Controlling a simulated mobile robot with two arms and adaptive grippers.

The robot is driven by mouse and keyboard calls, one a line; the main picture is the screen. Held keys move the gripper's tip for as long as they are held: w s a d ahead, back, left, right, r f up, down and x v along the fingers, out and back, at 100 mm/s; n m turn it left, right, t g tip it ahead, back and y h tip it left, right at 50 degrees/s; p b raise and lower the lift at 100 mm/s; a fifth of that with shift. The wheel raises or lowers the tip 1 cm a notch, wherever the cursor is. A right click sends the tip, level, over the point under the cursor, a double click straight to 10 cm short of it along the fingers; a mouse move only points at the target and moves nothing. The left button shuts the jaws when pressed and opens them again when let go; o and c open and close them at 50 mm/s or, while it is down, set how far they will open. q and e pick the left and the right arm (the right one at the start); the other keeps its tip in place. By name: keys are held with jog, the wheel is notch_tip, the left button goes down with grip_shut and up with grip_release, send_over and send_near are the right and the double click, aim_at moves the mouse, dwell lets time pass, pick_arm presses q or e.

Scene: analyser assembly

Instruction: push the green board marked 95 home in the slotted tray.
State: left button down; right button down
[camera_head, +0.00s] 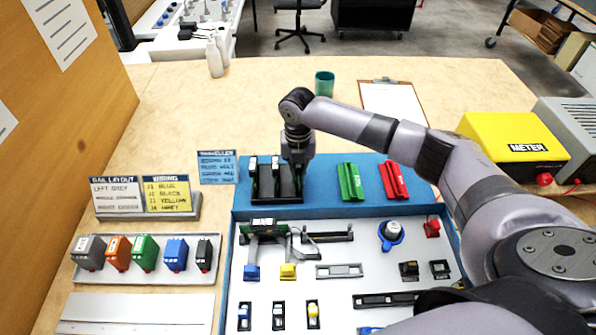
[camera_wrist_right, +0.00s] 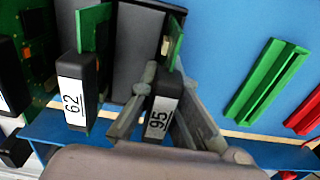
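The black slotted tray (camera_head: 291,199) stands on the blue strip at the back of the work panel. My right gripper (camera_head: 298,166) reaches down over its right end. In the right wrist view, the green board marked 95 (camera_wrist_right: 158,118) shows its black end block and label. The fingers of my right gripper (camera_wrist_right: 160,88) close in on both sides of that block. Only a sliver of its green plate shows behind the fingers, and how deep it sits is hidden. The board marked 62 (camera_wrist_right: 73,100) stands in the tray to its left. My left gripper is out of view.
A green rail (camera_head: 351,182) and a red rail (camera_head: 393,180) lie right of the tray. A yellow meter (camera_head: 512,140) stands at right. Coloured blocks fill a rack (camera_head: 190,275) at left.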

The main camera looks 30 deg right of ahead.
jog(key=c, duration=1.7)
grip_release()
jog(key=shift+o, duration=0.3)
jog(key=shift+o, duration=1.2)
jog(key=shift+r, duration=0.1)
notch_tip(320, 180, up, 7)
jog(key=p, duration=0.7)
